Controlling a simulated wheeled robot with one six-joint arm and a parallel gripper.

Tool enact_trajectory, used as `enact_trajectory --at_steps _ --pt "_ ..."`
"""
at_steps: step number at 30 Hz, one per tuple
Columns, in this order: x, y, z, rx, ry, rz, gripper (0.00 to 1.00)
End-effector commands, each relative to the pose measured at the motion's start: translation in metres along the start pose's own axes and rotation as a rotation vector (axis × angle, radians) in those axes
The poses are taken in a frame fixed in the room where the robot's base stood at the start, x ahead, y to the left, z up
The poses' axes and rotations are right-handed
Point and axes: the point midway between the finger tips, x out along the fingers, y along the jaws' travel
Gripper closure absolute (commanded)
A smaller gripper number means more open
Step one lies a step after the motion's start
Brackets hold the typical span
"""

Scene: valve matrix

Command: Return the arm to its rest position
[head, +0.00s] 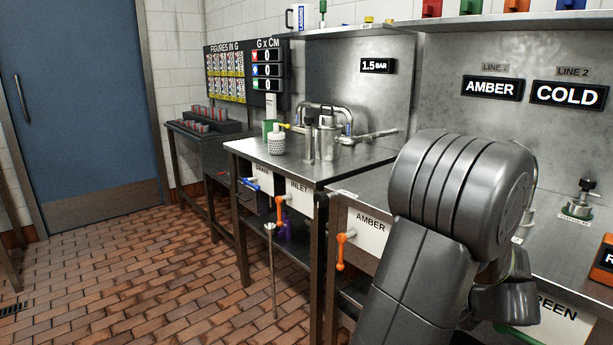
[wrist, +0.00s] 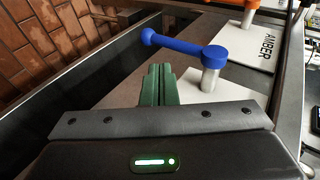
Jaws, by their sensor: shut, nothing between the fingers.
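My arm (head: 430,235) is raised and bent in the right foreground of the head view, in front of the bench and its valve panel. My gripper (wrist: 160,72) shows in the wrist view, with its green fingers together and nothing between them. The fingertips lie just beside a blue valve handle (wrist: 185,47) on a metal stem over a white plate. I cannot tell whether they touch it. The gripper's fingers are not clear in the head view.
An orange handle (head: 342,248) sits by the AMBER plate (head: 370,222). Another orange handle (head: 281,207) is at the INLET plate, and a blue one (head: 249,184) is further left. A steel table (head: 335,168) holds piping. The brick floor (head: 140,280) is open at left.

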Motion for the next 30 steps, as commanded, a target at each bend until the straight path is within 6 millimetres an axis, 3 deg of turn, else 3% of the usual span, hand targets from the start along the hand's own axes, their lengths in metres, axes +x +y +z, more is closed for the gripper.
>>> enact_trajectory --at_steps 12,30 --pt "-0.0080 -0.0066 -0.0012 -0.026 -0.002 0.123 1.00" --pt "-0.0045 -0.0011 -0.0009 -0.019 0.001 0.104 1.00"
